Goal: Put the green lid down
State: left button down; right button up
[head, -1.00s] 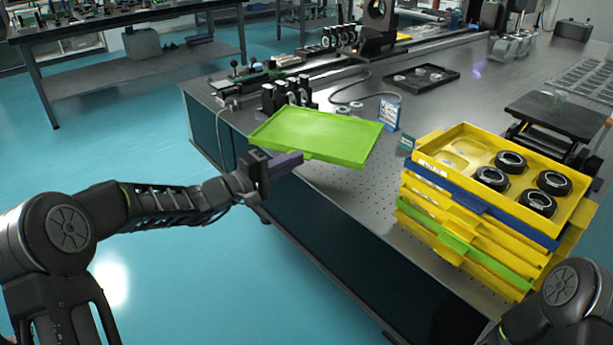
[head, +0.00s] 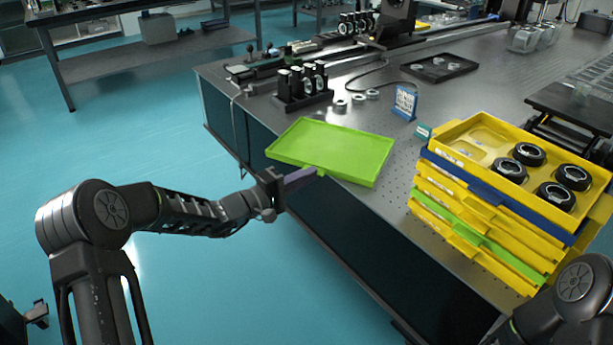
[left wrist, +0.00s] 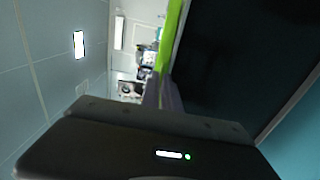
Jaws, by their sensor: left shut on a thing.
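The green lid (head: 335,150) is a flat, shallow tray-like piece at the near left edge of the optical table (head: 385,215). My left gripper (head: 312,174) is shut on its near edge. The lid looks level and low over the tabletop, with its near part reaching past the table edge. I cannot tell whether it touches the table. In the left wrist view the lid shows edge-on as a green strip (left wrist: 171,30) at the fingertips. My right gripper is not in view; only part of my right arm shows at the lower right.
A stack of yellow, blue and green trays (head: 480,205) stands right of the lid, with black round parts in the top one. Behind the lid are a black block of mounted optics (head: 303,88), loose rings (head: 357,99), a blue-framed card (head: 405,102) and a black tray (head: 440,67).

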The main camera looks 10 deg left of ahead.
pick_arm(q)
jog(key=shift+f+b, duration=0.1)
jog(key=shift+b, duration=0.2)
jog(key=c, duration=1.6)
grip_release()
jog(key=shift+r+p, duration=0.25)
jog(key=shift+p, duration=0.1)
jog(key=v, duration=1.2)
jog(key=shift+s+d+f, duration=0.1)
jog(key=shift+d+f, duration=0.05)
